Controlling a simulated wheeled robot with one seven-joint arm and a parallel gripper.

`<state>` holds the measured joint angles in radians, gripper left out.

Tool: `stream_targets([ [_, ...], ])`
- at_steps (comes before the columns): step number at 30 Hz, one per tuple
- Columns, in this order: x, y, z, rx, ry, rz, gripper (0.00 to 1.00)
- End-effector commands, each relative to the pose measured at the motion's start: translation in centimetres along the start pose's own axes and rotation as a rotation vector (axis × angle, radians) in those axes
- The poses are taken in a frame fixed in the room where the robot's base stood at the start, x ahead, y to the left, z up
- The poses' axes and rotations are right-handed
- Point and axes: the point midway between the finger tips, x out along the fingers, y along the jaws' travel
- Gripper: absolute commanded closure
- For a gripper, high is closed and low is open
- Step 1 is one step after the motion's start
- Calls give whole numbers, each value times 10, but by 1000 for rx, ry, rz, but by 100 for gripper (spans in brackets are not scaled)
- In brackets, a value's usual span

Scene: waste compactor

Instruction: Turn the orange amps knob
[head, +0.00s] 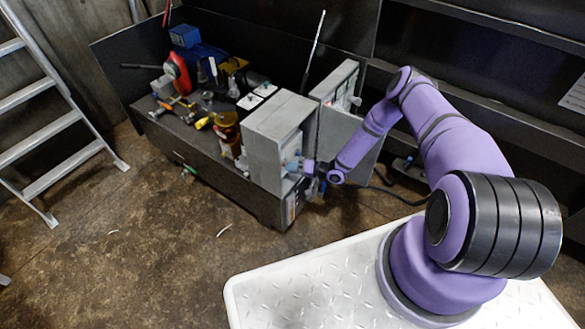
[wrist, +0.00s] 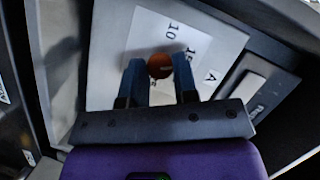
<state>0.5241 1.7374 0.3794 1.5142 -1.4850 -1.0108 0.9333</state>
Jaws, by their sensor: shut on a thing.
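The orange amps knob (wrist: 160,66) is in the middle of the wrist view, on a pale dial plate (wrist: 209,40) marked 10, 15 and A. My gripper (wrist: 159,72) has its two fingers on either side of the knob and is shut on it. In the head view my gripper (head: 308,167) is against the front of the grey box (head: 277,125) at the side of the dark bench. The knob itself is too small to make out in the head view.
A second grey box (head: 336,84) with an open door stands behind. Tools and machine parts (head: 190,80) crowd the dark bench to the left. A ladder (head: 55,120) leans at far left. The floor (head: 150,260) in front is mostly clear.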

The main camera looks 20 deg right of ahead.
Motion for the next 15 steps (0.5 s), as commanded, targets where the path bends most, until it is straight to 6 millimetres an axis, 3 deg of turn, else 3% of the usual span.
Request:
stream_targets([
  [3,-1,1,0,0,1,2,96],
  [4,-1,1,0,0,1,2,70],
  [7,-1,1,0,0,1,2,48],
  [15,0,0,0,0,0,1,48],
])
